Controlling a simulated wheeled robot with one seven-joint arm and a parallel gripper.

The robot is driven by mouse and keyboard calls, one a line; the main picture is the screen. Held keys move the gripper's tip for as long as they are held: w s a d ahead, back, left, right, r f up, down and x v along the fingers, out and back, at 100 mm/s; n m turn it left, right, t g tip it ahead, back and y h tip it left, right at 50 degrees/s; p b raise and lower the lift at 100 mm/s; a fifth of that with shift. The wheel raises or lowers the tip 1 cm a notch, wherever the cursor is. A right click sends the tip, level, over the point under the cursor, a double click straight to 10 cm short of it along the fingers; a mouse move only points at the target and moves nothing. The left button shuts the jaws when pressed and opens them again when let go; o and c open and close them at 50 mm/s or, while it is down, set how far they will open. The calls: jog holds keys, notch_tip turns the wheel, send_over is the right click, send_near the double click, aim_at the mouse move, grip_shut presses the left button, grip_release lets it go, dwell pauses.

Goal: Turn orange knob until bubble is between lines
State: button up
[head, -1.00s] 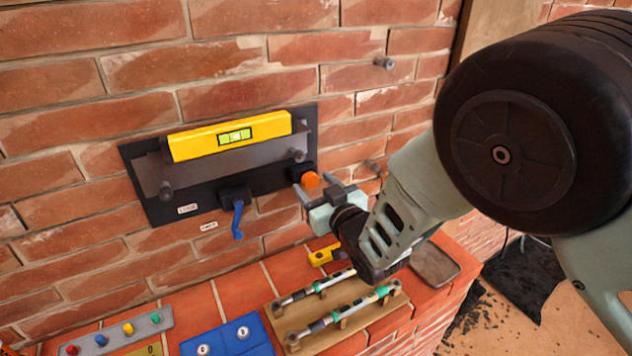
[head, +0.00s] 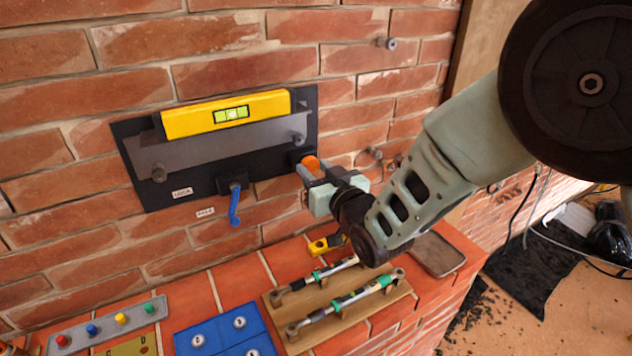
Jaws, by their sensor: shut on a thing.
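The orange knob (head: 311,162) sits on a black mount at the lower right of the black wall plate (head: 131,150). My gripper (head: 310,171) is shut on the knob, its fingers at the knob's sides and partly hiding it. A yellow spirit level (head: 190,119) rests on a grey bar (head: 215,150) on the plate. Its green vial (head: 231,114) shows a pale bubble near the middle. The vial is too small to tell exactly how the bubble lies against the lines. A blue lever (head: 234,206), labelled LOCK nearby, hangs down below the bar.
A brick ledge below holds a wooden rack (head: 315,338) with two tools, a blue box (head: 215,335), a grey strip with coloured knobs (head: 106,325), a yellow piece (head: 322,246) and a grey tray (head: 437,254). Bolts (head: 387,43) jut from the wall at right.

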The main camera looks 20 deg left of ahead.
dwell(0.4)
jog(key=o, duration=1)
jog(key=b+v, duration=0.6)
jog(key=v, duration=1.1)
jog(key=shift+s, duration=0.25)
jog(key=shift+d, duration=0.15)
